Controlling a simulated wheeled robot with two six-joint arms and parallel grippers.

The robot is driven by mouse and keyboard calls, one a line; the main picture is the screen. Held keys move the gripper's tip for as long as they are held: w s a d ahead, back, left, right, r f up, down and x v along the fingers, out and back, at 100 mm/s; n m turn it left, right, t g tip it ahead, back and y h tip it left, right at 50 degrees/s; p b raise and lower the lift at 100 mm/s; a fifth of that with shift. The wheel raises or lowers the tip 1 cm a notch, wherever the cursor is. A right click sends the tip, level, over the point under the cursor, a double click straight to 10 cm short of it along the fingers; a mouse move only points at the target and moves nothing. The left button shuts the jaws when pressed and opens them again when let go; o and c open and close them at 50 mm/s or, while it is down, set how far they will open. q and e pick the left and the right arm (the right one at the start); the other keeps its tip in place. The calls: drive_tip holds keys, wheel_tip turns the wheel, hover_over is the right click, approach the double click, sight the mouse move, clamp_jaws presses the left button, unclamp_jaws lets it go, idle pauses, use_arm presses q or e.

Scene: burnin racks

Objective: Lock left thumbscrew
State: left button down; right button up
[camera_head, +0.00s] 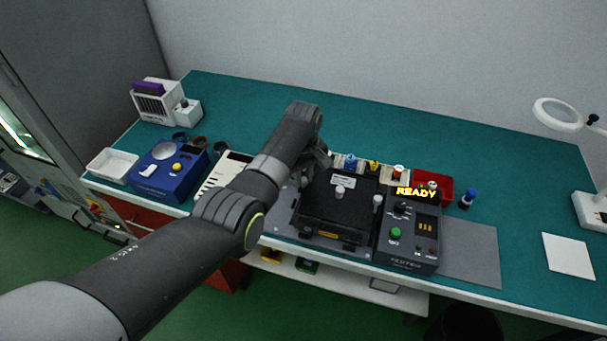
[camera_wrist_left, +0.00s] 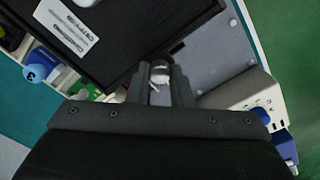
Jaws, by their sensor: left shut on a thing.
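The black test fixture (camera_head: 335,212) sits on a grey plate on the bench, with a white knob (camera_head: 339,191) on its lid. My left gripper (camera_head: 322,160) reaches down to its far left side. In the left wrist view, my left gripper (camera_wrist_left: 160,85) is shut on the left thumbscrew (camera_wrist_left: 159,69), a small dark knob with a white mark, beside the fixture's dark lid (camera_wrist_left: 125,40). The thumbscrew is hidden by my gripper in the head view. Whether it is locked cannot be told. My right gripper is not in view.
A tester box (camera_head: 408,232) with a lit READY sign stands right of the fixture. A pale-topped post (camera_head: 377,200) rises between them. A red bin (camera_head: 436,180) and several small coloured items stand behind. A blue box (camera_head: 169,170) is at left.

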use_arm(q)
drive_tip(key=m+p, duration=0.1)
drive_tip(key=m, duration=0.2)
drive_tip(key=shift+r, duration=0.2)
drive_tip(key=m+p, duration=0.1)
drive_tip(key=m, duration=0.3)
drive_tip(key=shift+m, duration=0.4)
drive_tip(key=m+p, duration=0.1)
drive_tip(key=m, duration=0.3)
drive_tip(key=shift+w+m+p, duration=0.1)
drive_tip(key=shift+m+p, duration=0.2)
drive_tip(key=shift+m, duration=2.2)
drive_tip(key=c, duration=1.3)
unclamp_jaws()
drive_tip(key=shift+f, duration=0.15)
